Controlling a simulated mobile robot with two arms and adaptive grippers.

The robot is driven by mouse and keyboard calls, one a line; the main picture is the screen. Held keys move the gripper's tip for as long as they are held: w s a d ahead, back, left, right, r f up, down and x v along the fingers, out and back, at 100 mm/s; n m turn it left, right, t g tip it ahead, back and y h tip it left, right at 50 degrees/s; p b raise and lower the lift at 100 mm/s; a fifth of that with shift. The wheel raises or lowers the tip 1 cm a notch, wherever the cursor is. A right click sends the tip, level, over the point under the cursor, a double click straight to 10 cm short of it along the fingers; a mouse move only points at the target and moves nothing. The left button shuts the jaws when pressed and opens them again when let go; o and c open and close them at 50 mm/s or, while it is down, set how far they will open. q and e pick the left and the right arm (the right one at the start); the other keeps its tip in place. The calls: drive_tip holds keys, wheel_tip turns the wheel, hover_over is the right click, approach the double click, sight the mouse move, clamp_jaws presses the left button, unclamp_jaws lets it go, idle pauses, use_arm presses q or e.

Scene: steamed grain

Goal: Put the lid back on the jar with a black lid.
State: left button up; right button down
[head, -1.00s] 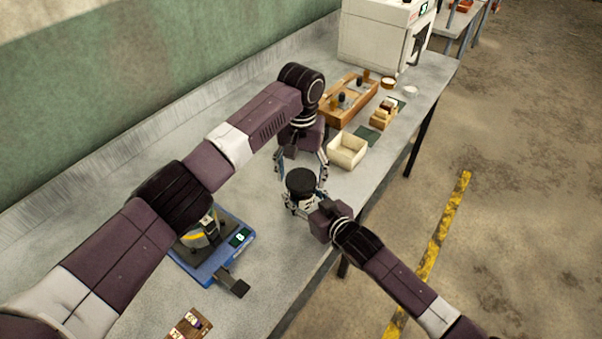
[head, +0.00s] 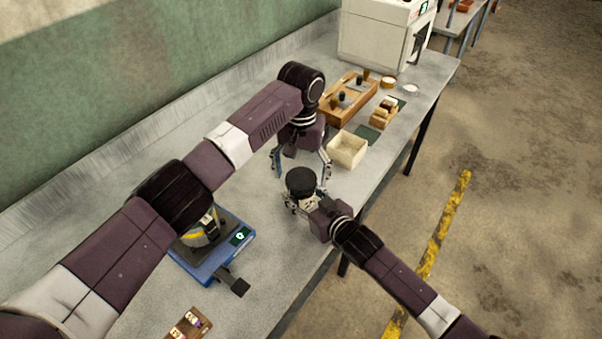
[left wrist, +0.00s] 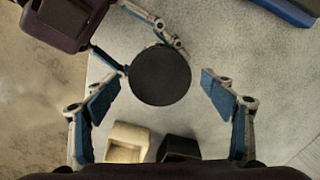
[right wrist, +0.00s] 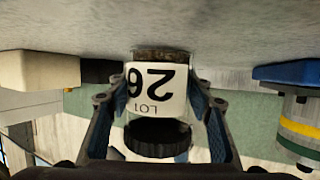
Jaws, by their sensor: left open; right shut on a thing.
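The jar (head: 308,203) has a white label reading LOT 26, and it shows upside down in the right wrist view (right wrist: 157,92). Its round black lid (head: 301,181) sits on top of it; it also shows in the left wrist view (left wrist: 160,75) and the right wrist view (right wrist: 157,137). My right gripper (right wrist: 157,85) is shut on the jar's body from the side. My left gripper (head: 302,167) is open and empty, pointing down above the lid, with a finger on either side and clear of it. The jar's base is partly hidden by the right gripper.
A cream open box (head: 346,150) stands behind the jar. A wooden rack (head: 347,98) with small items and a white machine (head: 385,35) are farther back. A blue scale (head: 214,262) bearing a device is front left. The bench's right edge is close to the jar.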

use_arm(q)
wheel_tip(320, 180, up, 12)
idle(0.5)
use_arm(e)
drive_tip(key=c, duration=0.9)
unclamp_jaws()
drive_tip(key=v, duration=1.2)
